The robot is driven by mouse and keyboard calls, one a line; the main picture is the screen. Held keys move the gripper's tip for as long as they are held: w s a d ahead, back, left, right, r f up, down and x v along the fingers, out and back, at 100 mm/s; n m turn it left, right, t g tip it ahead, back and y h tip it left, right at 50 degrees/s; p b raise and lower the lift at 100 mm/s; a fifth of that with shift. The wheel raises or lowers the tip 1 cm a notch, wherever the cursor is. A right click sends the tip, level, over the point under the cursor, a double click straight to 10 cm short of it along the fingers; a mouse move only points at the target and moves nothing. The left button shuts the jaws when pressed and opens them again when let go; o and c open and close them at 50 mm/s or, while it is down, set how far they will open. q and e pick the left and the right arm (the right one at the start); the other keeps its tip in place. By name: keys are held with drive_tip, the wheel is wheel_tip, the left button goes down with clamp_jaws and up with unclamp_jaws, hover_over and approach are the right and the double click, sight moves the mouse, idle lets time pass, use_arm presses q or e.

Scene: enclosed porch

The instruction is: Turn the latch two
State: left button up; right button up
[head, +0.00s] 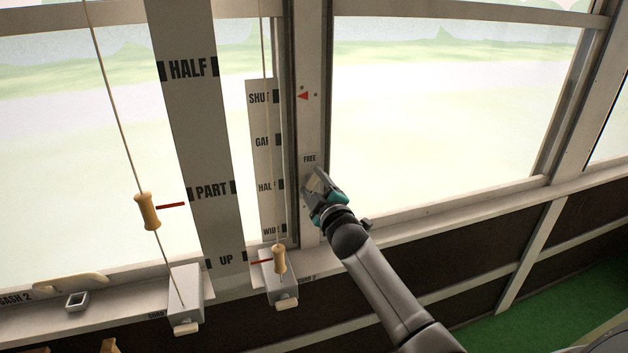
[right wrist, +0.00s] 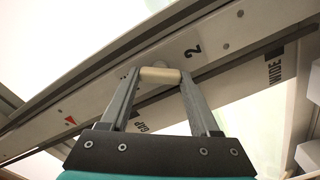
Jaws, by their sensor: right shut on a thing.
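The latch two is a small cream handle (right wrist: 160,75) on the pale window post (head: 311,60); a "2" is printed beside it in the right wrist view. My right gripper (head: 316,184) is at the post just below the "FREE" label (head: 310,158). In the right wrist view, its two fingers (right wrist: 161,80) are closed on the handle, one at each end. In the head view the gripper covers most of the latch, so its exact angle is hard to tell. My left gripper is not in view.
Left of the post are a scale strip (head: 264,155) marked down to "WIDE" and a larger one (head: 197,130) with "HALF", "PART" and "UP". Cords with wooden toggles (head: 147,211) (head: 279,260) hang before them. The sill (head: 400,218) runs along below the windows.

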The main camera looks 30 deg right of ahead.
drive_tip(key=n, duration=0.3)
drive_tip(key=shift+n, duration=0.4)
drive_tip(key=shift+f+n+p, duration=0.1)
drive_tip(key=shift+n+p, duration=0.2)
drive_tip(key=shift+n, duration=1.2)
drive_tip(key=o, duration=1.4)
drive_tip(key=shift+c, duration=0.2)
drive_tip(key=shift+s+a, duration=0.2)
drive_tip(key=shift+s, duration=0.45)
drive_tip(key=v, duration=1.4)
drive_tip(key=shift+p, duration=0.35)
drive_tip(key=shift+d+f, duration=0.1)
drive_tip(key=shift+f, duration=0.05)
